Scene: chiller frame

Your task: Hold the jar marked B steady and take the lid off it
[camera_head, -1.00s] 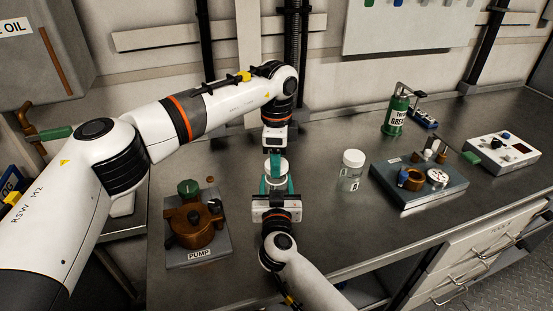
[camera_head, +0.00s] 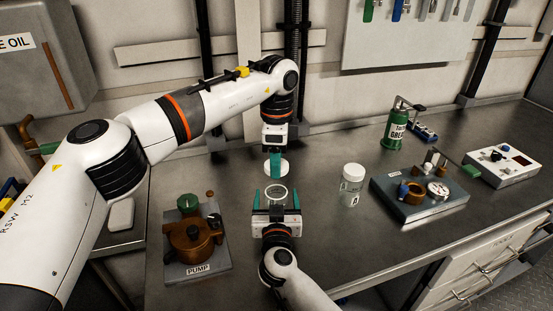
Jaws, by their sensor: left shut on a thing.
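My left gripper (camera_head: 275,160) comes down from above and is shut on a white round lid (camera_head: 283,171). The lid hangs just above and behind an open clear jar (camera_head: 277,194), apart from it in the picture. The jar stands upright on the bench and its round mouth shows uncovered. My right gripper (camera_head: 276,199) reaches in from the front, with its teal fingers on either side of the jar. A gap shows between each finger and the jar, so it is open around it. Any mark on this jar is hidden from view.
A second, lidded jar (camera_head: 352,184) with a small label stands to the right. A pump (camera_head: 195,240) is on the left. A blue-grey plate with parts (camera_head: 420,205), a green grease can (camera_head: 395,130) and a control box (camera_head: 503,160) stand at right. The bench front is mostly clear.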

